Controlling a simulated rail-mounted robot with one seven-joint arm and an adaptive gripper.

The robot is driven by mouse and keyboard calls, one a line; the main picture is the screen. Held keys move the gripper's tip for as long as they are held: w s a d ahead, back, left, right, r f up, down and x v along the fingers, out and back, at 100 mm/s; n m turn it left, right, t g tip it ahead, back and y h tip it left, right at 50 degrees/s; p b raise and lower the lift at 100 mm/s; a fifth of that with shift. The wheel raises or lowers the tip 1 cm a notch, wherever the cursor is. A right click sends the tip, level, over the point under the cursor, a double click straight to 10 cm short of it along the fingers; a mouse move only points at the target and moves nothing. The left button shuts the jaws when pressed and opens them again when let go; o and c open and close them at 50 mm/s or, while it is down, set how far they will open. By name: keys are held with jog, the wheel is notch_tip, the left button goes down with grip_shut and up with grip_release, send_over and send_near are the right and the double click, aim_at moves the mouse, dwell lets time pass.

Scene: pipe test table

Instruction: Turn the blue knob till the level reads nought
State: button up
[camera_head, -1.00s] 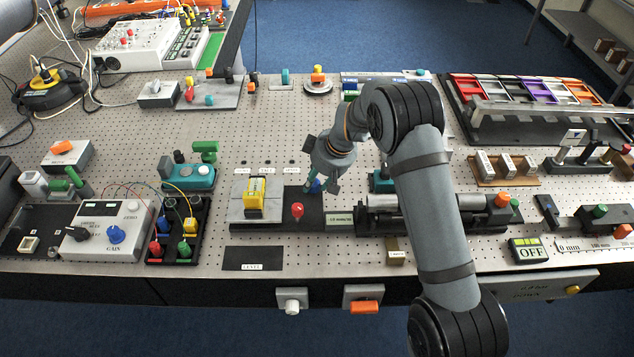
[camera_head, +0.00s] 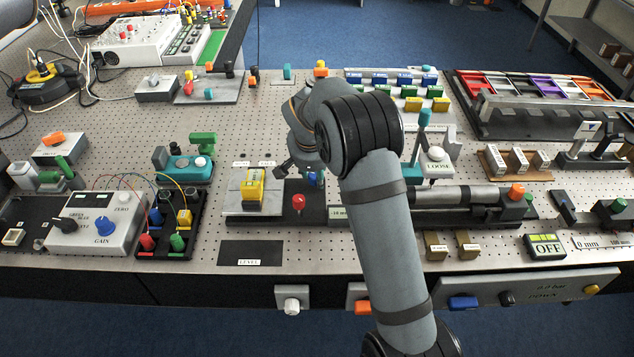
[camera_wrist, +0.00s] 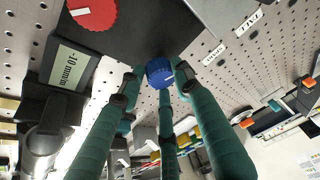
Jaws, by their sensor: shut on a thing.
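The blue knob (camera_wrist: 160,73) sits between my gripper's green-padded fingers (camera_wrist: 158,80) in the wrist view, and they are shut on it. In the head view the blue knob (camera_head: 312,179) is a small patch below my gripper (camera_head: 303,172), partly hidden. The yellow level (camera_head: 253,190) stands on a grey plate to the left; its bubble is too small to read. A small green display beside the knob's base shows in the wrist view (camera_wrist: 70,65) and appears to read -10 mm/m.
A red knob (camera_head: 299,203) stands close to the blue one, also seen in the wrist view (camera_wrist: 92,12). A black LEVEL panel (camera_head: 250,252) lies in front. A cylinder rig (camera_head: 455,198) and a white-knobbed block (camera_head: 436,160) stand right of my arm.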

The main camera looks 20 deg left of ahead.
jog(key=shift+w+a+r+m+h+b, duration=0.1)
jog(key=shift+a+m+h+b, duration=0.1)
jog(key=shift+m+b, duration=0.45)
jog(key=shift+w+a+r+m+h+b, duration=0.1)
jog(key=shift+a+m+h+b, duration=0.1)
jog(key=shift+m+b, duration=0.45)
jog(key=shift+d+r, duration=0.1)
jog(key=o, duration=1.1)
jog(key=shift+f, duration=0.2)
jog(key=v, duration=1.2)
